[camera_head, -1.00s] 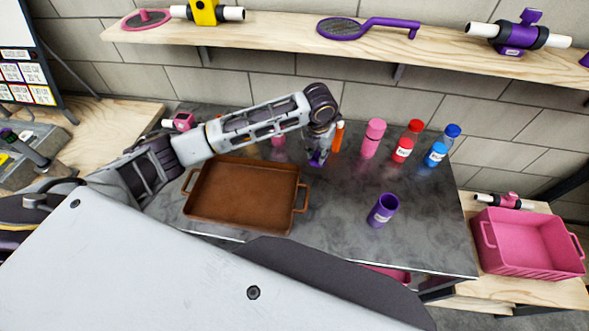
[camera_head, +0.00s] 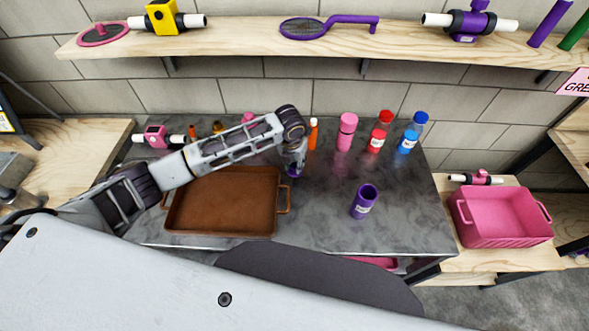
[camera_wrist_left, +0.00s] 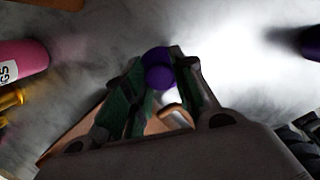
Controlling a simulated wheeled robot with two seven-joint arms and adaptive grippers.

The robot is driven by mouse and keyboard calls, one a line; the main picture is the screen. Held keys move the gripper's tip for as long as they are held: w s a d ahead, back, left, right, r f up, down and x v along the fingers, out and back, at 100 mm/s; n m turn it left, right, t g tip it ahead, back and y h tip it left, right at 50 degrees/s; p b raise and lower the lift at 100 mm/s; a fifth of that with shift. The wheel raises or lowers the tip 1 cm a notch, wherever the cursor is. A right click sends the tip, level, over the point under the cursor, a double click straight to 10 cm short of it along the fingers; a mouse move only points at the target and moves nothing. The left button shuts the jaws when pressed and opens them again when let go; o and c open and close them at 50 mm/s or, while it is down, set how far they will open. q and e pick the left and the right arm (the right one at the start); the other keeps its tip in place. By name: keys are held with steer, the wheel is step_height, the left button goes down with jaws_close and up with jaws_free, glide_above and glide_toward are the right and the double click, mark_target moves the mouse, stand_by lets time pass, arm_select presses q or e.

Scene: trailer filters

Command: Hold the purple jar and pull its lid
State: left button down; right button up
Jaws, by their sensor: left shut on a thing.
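The purple jar (camera_head: 364,203) stands upright and open-topped on the dark grey table, right of the brown tray. My left gripper (camera_head: 294,168) is left of the jar and apart from it, near the tray's right edge. It is shut on a small round purple piece, which looks like the jar's lid (camera_wrist_left: 158,72), seen between the green-padded fingers in the left wrist view. In the head view the gripper hides most of that piece. A dark purple shape at the right edge of the wrist view looks like the jar (camera_wrist_left: 311,42). My right gripper is not in view.
The brown tray (camera_head: 180,222) lies empty beneath my left arm. Behind stand a pink jar (camera_head: 346,132), a red-capped jar (camera_head: 380,131) and a blue-capped jar (camera_head: 412,132). A pink crate (camera_head: 503,235) sits on the right. The table around the purple jar is clear.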

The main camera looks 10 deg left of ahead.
mark_target(294, 166)
arm_select(q)
steer(key=shift+f, duration=1.85)
steer(key=shift+f, duration=0.15)
steer(key=c, duration=1.2)
jaws_free()
steer(key=shift+o, duration=0.2)
step_height(294, 166, up, 12)
steer(key=s, duration=0.1)
steer(key=shift+s+a+b, duration=0.15)
steer(key=shift+s+b, duration=0.25)
